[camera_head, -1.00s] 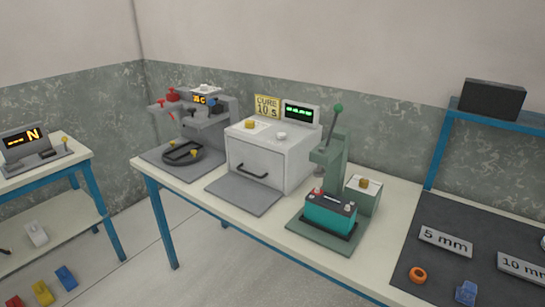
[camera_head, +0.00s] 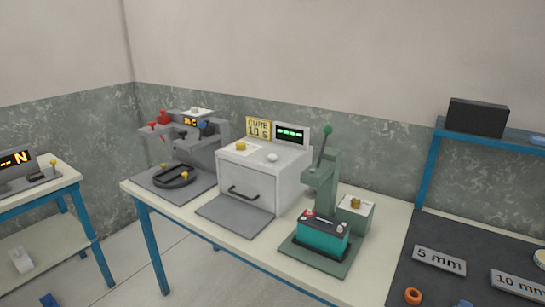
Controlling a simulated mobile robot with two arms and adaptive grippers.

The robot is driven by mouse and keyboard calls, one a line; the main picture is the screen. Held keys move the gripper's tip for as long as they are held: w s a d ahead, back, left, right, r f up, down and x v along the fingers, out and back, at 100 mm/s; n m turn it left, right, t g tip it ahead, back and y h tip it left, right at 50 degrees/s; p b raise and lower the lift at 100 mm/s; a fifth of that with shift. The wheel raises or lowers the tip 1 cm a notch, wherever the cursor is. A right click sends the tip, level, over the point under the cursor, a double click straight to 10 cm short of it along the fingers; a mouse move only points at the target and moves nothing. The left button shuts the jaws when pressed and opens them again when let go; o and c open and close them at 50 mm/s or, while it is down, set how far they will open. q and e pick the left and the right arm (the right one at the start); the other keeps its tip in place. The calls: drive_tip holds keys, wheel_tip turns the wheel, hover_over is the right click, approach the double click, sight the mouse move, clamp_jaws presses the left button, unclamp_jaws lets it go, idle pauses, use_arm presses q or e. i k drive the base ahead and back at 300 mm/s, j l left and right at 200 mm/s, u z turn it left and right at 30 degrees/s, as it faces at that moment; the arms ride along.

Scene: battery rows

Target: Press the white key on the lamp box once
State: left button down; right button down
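The lamp box (camera_head: 246,190) appears to be the pale box with a closed front door in the middle of the table. Its white key (camera_head: 272,157) sits on the top at the right, beside a yellow knob (camera_head: 241,146). A yellow sign reading "CURE 10 S" (camera_head: 258,128) and a small green-lit display (camera_head: 291,134) stand at its back. Nothing touches the key. Neither of my grippers is in view.
A green press (camera_head: 322,185) with a teal battery (camera_head: 322,236) stands right of the box. A grey machine (camera_head: 205,147) with red parts stands left. A dark mat (camera_head: 440,240) lies at the right. A grey plate (camera_head: 235,215) lies before the door.

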sight(271, 157)
drive_tip(key=i+j+z, duration=0.15)
drive_tip(key=i+j, duration=0.15)
drive_tip(key=i+j+z, duration=0.1)
drive_tip(key=i+j, duration=0.2)
drive_tip(key=i+j+z, duration=0.15)
drive_tip(key=i+j, duration=0.15)
drive_tip(key=j, duration=0.15)
drive_tip(key=i+j+z, duration=0.1)
drive_tip(key=i+j, duration=0.15)
drive_tip(key=j, duration=0.15)
drive_tip(key=i+j+z, duration=0.15)
drive_tip(key=j, duration=0.3)
drive_tip(key=i, duration=0.1)
